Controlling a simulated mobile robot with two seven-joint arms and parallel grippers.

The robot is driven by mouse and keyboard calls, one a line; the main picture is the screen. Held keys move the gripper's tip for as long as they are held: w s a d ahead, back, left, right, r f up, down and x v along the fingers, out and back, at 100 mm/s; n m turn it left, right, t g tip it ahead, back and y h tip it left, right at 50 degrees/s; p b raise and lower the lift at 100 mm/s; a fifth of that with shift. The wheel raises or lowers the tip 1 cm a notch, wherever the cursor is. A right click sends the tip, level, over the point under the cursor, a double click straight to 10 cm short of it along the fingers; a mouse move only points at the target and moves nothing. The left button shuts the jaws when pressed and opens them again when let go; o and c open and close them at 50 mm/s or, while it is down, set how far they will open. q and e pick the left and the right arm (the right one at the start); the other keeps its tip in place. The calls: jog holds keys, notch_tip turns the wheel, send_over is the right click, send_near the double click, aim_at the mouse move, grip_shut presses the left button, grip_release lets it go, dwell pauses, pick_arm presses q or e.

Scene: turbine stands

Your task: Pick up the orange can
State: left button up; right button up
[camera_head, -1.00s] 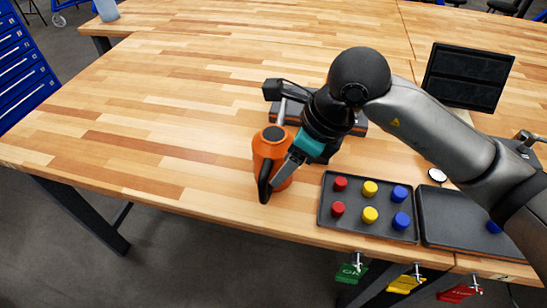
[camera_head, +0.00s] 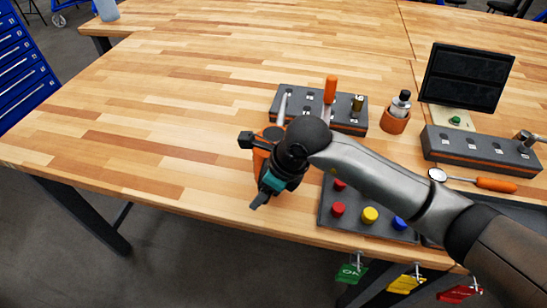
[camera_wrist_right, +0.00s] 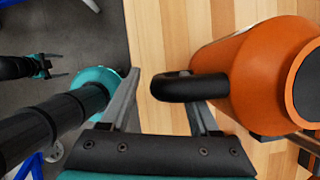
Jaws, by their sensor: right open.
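The orange can (camera_head: 259,160) stands near the table's front edge in the head view, largely covered by my right wrist. In the right wrist view the can (camera_wrist_right: 252,75) fills the right side, and its black handle (camera_wrist_right: 183,88) points left. My right gripper (camera_wrist_right: 163,88) is open, with the handle reaching across between its fingers. I cannot tell whether the fingers touch it. In the head view the right gripper (camera_head: 261,200) points down at the can's front side. My left gripper (camera_wrist_right: 50,70) shows small at the far left of the wrist view, away from the can.
A tray (camera_head: 325,215) with red, yellow and blue pieces lies just right, partly under my right arm. The wooden table (camera_head: 150,110) is clear to the left.

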grip_shut()
dwell(0.5)
dwell(0.9)
